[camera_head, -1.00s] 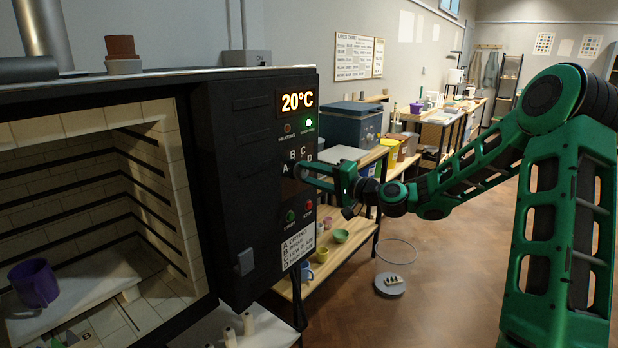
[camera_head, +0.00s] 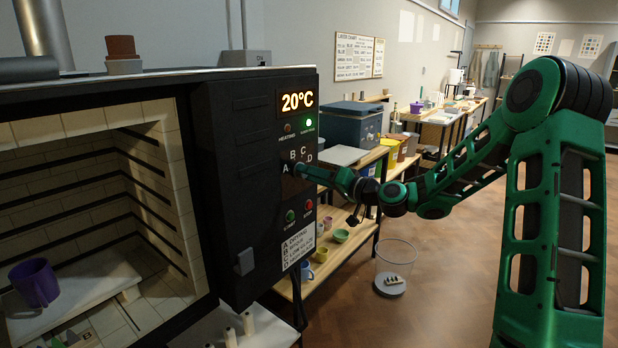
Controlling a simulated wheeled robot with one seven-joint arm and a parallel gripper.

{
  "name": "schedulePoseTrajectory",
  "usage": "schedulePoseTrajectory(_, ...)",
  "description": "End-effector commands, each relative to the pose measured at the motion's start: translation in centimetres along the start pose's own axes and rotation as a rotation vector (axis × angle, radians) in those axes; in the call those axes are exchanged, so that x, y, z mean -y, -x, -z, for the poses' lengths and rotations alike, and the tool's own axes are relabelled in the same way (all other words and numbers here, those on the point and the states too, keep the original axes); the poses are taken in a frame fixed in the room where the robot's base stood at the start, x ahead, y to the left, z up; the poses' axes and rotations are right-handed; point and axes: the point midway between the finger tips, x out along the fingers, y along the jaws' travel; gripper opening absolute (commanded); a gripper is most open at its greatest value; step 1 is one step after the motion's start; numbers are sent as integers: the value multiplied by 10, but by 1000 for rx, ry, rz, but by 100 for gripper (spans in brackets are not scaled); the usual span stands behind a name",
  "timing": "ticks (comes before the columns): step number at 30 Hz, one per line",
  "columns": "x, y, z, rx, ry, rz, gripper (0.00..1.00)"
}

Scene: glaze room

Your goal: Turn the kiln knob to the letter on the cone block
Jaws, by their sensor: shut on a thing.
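The kiln (camera_head: 250,185) has a dark control panel with the letters A, B, C and D in an arc around the knob's place. My gripper (camera_head: 299,171) is at the panel just below those letters, shut on the kiln knob. The fingers cover the knob, so its pointer cannot be read. Inside the open kiln at the bottom left, a pale block (camera_head: 85,336) bears a dark letter that looks like B, with a small green piece beside it. I take this for the cone block; it is partly cut off by the frame.
A purple mug (camera_head: 35,283) stands on a pale shelf in the kiln. Green and red buttons (camera_head: 299,210) sit below the knob. Shelves with bowls and cups (camera_head: 340,236) stand behind my gripper. A clear bin (camera_head: 396,268) stands on the open floor.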

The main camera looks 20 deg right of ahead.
Motion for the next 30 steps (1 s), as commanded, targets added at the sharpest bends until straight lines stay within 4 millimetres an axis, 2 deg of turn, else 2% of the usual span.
schedulePoseTrajectory(1, -3, 0, -5, 10, -2, -6, 11)
schedulePoseTrajectory(10, -3, 0, -5, 9, -2, -6, 11)
schedulePoseTrajectory(11, -3, 0, -5, 9, -2, -6, 40)
schedulePoseTrajectory(12, -3, 0, -4, 9, -2, -6, 50)
schedulePoseTrajectory(13, -3, 0, -4, 8, -2, -5, 52)
schedulePoseTrajectory(23, -1, 3, -1, 2, 0, -3, 52)
schedulePoseTrajectory(26, -2, 12, -1, 2, -1, -4, 52)
schedulePoseTrajectory(30, -3, 34, 0, 0, -2, -7, 52)
